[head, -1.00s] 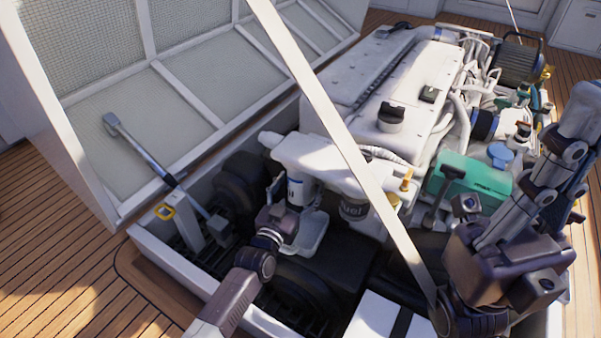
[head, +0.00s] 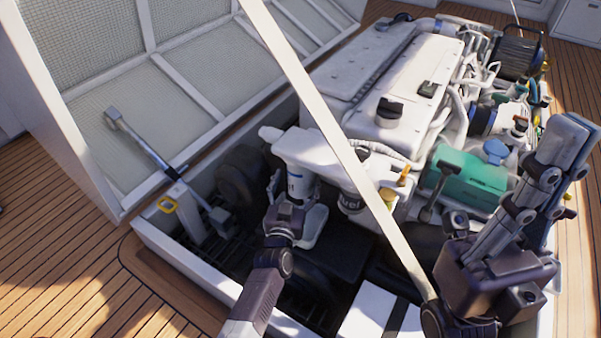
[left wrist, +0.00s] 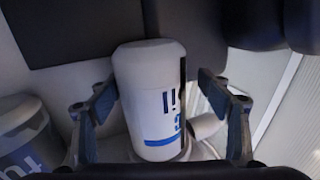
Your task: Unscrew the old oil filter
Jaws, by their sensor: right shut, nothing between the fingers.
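The old oil filter (head: 299,185) is a white canister with blue lettering, hanging under a white housing at the engine's near end. It fills the middle of the left wrist view (left wrist: 148,105). My left gripper (left wrist: 158,88) is open, with one finger on each side of the filter; gaps show between fingers and can. In the head view its wrist is at the filter's near side, and the far finger is hidden. My right gripper (head: 566,135) is shut and empty, pointing up at the right, away from the filter.
The fuel filter (head: 351,201) hangs close to the right of the oil filter; it shows at left in the wrist view (left wrist: 25,140). A white tray (head: 313,228) is below the oil filter. A pale bar (head: 330,130) crosses in front of the engine. The bay wall (head: 170,255) edges the near left.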

